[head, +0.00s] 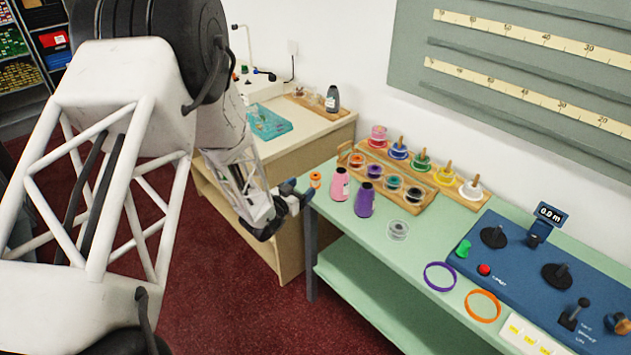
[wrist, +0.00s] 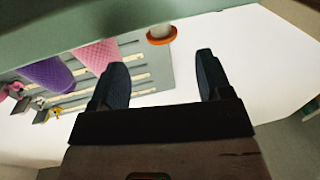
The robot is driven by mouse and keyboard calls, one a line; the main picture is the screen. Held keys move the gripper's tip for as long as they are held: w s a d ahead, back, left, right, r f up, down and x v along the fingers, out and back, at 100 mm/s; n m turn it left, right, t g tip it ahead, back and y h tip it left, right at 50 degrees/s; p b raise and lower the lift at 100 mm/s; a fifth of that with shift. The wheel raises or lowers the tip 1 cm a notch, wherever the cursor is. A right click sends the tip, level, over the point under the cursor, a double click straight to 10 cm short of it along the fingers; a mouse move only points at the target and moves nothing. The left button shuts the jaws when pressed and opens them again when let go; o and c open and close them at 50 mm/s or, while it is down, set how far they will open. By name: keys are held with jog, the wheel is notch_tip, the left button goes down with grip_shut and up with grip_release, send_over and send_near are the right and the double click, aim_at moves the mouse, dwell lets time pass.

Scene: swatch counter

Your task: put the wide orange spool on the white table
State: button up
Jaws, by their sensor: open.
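A small orange spool (head: 315,180) stands at the near left corner of the green counter (head: 335,222). In the wrist view, which is upside down, the orange spool (wrist: 162,37) shows its orange flange and pale core, ahead of the gap between my fingers. My gripper (head: 298,194) is open and empty, close to the spool and left of it; its two dark fingers (wrist: 160,66) are wide apart in the wrist view. A pale-topped table (head: 296,118) stands behind the counter; no other table looks nearer to white.
A pink cone (head: 340,184) and a purple cone (head: 364,199) stand right of the spool.

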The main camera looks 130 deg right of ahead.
aim_at(312, 179)
jog(key=shift+s, duration=0.1)
jog(key=shift+s+d, duration=0.2)
jog(key=shift+s, duration=1)
jog(key=shift+s, duration=0.1)
jog(key=shift+s+d, duration=0.25)
jog(key=shift+s, duration=1)
jog(key=shift+s+d, duration=0.25)
jog(key=shift+s, duration=0.95)
jog(key=shift+c, duration=0.5)
jog(key=c, duration=1)
jog(key=shift+r, duration=0.1)
